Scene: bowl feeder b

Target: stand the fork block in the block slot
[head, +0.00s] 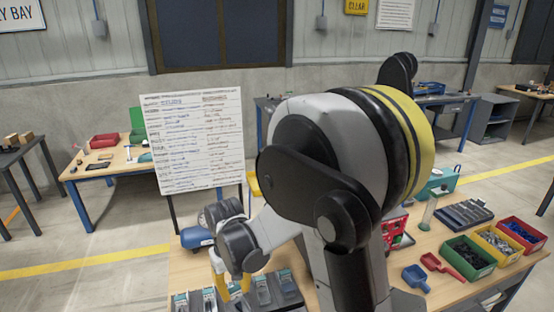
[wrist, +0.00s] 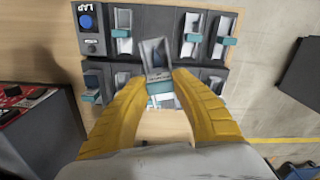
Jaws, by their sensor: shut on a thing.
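My gripper (wrist: 157,82) has two yellow fingers, shut on the fork block (wrist: 154,52), a grey block with two raised sides and a dark gap between. The block is held over a dark rack (wrist: 176,20) with several slots. Most of the rack's slots in view hold similar grey pieces with teal parts. In the head view my gripper (head: 233,284) points down over the rack (head: 283,281) at the table's near left, and the held block cannot be made out. I cannot tell which slot is the block slot, or whether the block touches the rack.
A blue button (wrist: 86,22) sits on the rack's end marked LAP. In the head view, green (head: 467,257), yellow and red bins of small parts stand at the right, with blue and red scoops (head: 415,277) beside them. A white board (head: 195,140) stands behind the table.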

